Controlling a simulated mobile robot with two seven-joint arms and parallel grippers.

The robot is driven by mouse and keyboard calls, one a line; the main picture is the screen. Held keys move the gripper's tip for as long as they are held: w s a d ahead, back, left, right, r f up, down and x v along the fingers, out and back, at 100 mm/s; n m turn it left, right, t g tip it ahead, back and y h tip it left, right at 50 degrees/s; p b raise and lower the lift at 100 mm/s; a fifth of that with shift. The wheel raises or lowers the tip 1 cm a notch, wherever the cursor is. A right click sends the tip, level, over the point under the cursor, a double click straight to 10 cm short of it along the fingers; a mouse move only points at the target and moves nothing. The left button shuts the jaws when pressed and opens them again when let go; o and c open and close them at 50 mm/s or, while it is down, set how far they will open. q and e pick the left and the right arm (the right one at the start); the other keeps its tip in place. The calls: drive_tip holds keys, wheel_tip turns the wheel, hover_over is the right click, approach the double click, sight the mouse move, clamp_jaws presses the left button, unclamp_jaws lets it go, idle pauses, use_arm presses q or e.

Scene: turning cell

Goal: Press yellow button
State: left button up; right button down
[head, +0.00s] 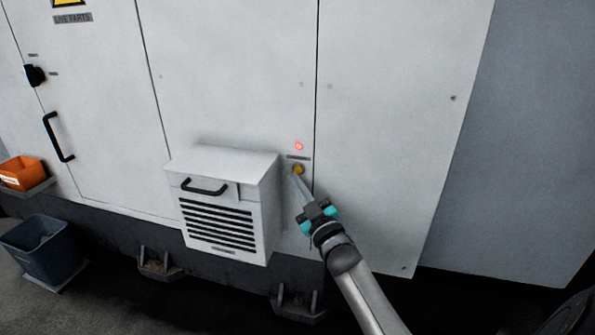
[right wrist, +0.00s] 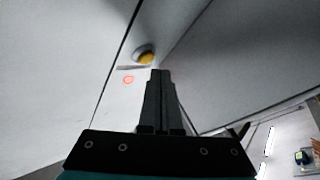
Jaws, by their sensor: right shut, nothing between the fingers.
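The yellow button (head: 298,170) sits on the light grey cabinet front, right of the louvred box, under a small label strip. It also shows in the right wrist view (right wrist: 147,58) as a yellow dome in a metallic ring. My right gripper (head: 295,176) is shut and empty, its fingertips at or just short of the button's lower edge in the head view. In the right wrist view the closed fingertips (right wrist: 161,72) point just beside the button; I cannot tell whether they touch. A red light (head: 299,146) glows above the button. My left gripper is not in view.
The louvred box (head: 222,205) with a black handle juts out left of my right gripper. A cabinet door with a black handle (head: 58,137) is at the left. An orange bin (head: 22,173) and a dark bin (head: 40,248) stand at far left.

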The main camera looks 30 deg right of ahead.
drive_tip(key=shift+w+d, duration=0.1)
idle(0.5)
drive_tip(key=shift+w+d, duration=0.2)
drive_tip(key=shift+d, duration=0.05)
drive_tip(key=shift+w+d+b, duration=0.2)
drive_tip(key=shift+d+b, duration=0.05)
drive_tip(key=shift+b, duration=0.05)
idle(0.6)
drive_tip(key=shift+a, duration=0.1)
idle(0.3)
drive_tip(key=shift+s+a+p, duration=0.45)
drive_tip(key=shift+p, duration=0.05)
drive_tip(key=s+a+p, duration=0.2)
drive_tip(key=s+a, duration=0.1)
drive_tip(key=shift+s+a+p, duration=0.15)
drive_tip(key=shift+a+p, duration=0.2)
drive_tip(key=shift+a, duration=0.05)
